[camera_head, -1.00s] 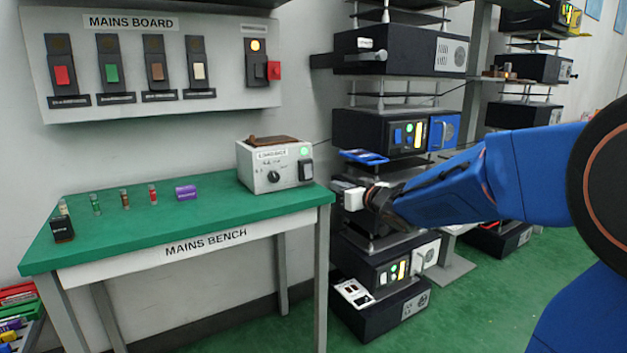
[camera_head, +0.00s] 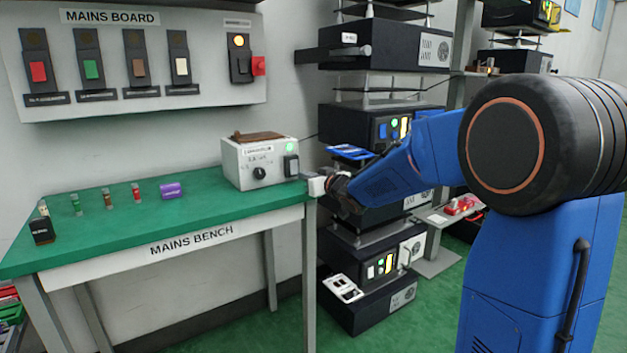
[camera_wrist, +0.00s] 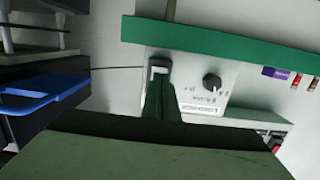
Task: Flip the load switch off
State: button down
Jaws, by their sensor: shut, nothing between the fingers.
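The load box (camera_head: 262,182) is a cream box on the right end of the bench, with a black knob and a lit green lamp on its front. The load switch (camera_head: 291,166) is a black rocker at the right of that front, below the lamp. My gripper (camera_head: 312,185) is shut and empty, just right of the box. In the wrist view my gripper (camera_wrist: 160,82) reaches toward the load switch (camera_wrist: 158,64) and covers part of it. I cannot tell whether the tips touch it. The knob (camera_wrist: 211,82) shows beside it.
The green-topped bench (camera_head: 120,235) holds several small fuses, a purple cylinder (camera_head: 171,190) and a black block (camera_head: 41,231). The mains board (camera_head: 140,60) hangs above. A rack of black units (camera_head: 370,115) stands right of the bench, close behind my arm; a blue handle (camera_wrist: 45,92) juts out.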

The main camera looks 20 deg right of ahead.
aim_at(295, 173)
jog(key=shift+x, duration=1.9)
jog(key=shift+w, duration=0.15)
